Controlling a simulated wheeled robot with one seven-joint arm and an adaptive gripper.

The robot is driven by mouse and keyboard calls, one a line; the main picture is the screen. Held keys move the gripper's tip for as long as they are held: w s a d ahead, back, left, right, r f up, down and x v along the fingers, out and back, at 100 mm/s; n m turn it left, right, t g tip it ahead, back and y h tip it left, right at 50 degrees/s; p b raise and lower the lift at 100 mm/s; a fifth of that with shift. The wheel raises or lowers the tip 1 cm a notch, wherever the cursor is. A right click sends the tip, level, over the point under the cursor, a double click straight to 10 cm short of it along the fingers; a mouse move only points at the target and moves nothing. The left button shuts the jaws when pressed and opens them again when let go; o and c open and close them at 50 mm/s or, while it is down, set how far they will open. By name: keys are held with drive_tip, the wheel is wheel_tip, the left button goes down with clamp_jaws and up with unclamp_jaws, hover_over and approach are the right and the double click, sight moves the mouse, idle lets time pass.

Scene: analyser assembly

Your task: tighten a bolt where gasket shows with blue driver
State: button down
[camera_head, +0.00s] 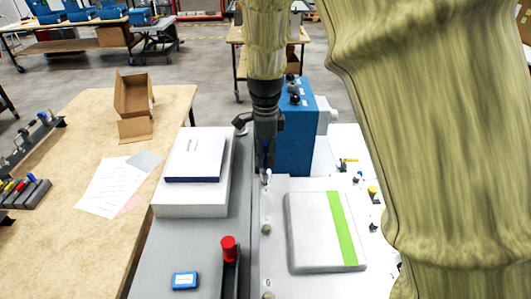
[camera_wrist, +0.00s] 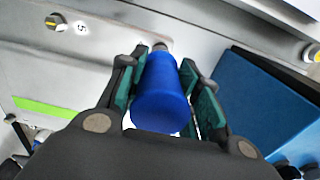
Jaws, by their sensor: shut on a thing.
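My gripper (camera_head: 266,160) points down at the upper left corner of the light grey plate (camera_head: 275,245), beside the blue box. In the wrist view, its green-padded fingers (camera_wrist: 160,82) are closed around the blue driver (camera_wrist: 160,98). A grey tip at the driver's far end meets or sits just above the plate; contact cannot be told. A bolt head (camera_head: 267,178) shows just below the gripper. Another bolt (camera_head: 266,229) is further down the plate's left edge. In the wrist view, a round bolt (camera_wrist: 56,22) with a yellow patch sits beside a "5" label.
A blue box (camera_head: 297,135) stands close right of my gripper. A grey panel with a green stripe (camera_head: 315,232) covers the plate's middle.

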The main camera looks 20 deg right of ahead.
drive_tip(key=shift+f, duration=1.05)
idle(1.0)
drive_tip(key=c, duration=1.1)
unclamp_jaws()
drive_tip(key=shift+c, duration=0.2)
